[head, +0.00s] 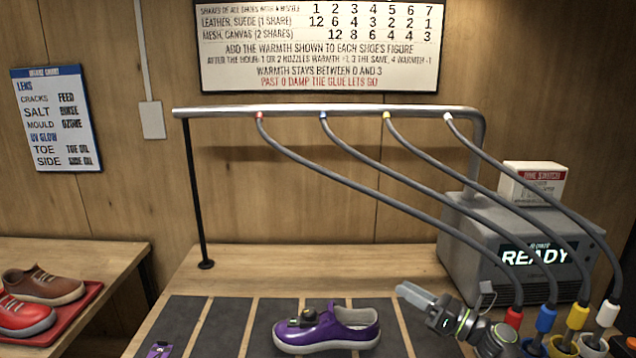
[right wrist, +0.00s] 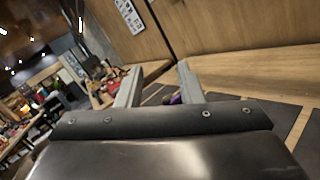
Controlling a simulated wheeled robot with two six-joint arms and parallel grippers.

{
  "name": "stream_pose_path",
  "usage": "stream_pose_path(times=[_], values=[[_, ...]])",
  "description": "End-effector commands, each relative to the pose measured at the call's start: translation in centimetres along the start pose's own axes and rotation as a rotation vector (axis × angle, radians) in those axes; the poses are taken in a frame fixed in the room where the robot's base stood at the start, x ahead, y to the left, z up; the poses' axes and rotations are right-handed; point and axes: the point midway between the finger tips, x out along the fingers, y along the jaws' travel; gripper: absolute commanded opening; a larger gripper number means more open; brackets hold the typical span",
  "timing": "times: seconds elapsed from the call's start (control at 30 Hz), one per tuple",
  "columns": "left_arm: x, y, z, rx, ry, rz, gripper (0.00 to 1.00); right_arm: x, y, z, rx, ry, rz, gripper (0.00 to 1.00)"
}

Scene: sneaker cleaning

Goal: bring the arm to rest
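My right gripper (head: 420,299) is at the lower right of the head view, just right of a purple sneaker (head: 330,330). The sneaker has a white sole and a small dark object (head: 302,317) on its toe part, and stands on the dark-striped table. In the right wrist view, the two fingers of the gripper (right wrist: 158,84) stand apart with nothing held between them. A bit of purple shows behind the right finger. My left gripper is not in view.
A grey machine (head: 470,245) reading READY stands at the right. Hoses run from a metal rail (head: 330,111) to red, blue, yellow and white nozzles (head: 548,318) close to my right arm. A red tray (head: 75,312) with shoes lies on a left table. A white box (head: 532,182) tops the machine.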

Motion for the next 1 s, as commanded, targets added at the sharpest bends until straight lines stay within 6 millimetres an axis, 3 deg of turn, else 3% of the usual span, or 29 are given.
stream_pose_path(times=[0.27, 0.47, 0.63, 0.77, 1.0], values=[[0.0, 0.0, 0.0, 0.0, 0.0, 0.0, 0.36, -6.4, -1.1, 0.5, 0.456, -0.42, -0.283, 0.34], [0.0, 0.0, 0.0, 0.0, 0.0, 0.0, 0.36, -13.2, -1.7, -1.3, 0.829, -0.716, -0.481, 0.34], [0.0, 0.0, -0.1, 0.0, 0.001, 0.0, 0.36, -19.7, -1.1, -4.8, 1.153, -0.957, -0.655, 0.34], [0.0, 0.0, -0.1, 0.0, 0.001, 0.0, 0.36, -24.5, 0.5, -8.4, 1.399, -1.135, -0.798, 0.34], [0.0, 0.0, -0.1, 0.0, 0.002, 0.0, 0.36, -32.0, 6.8, -15.8, 1.81, -1.438, -1.1, 0.34]])
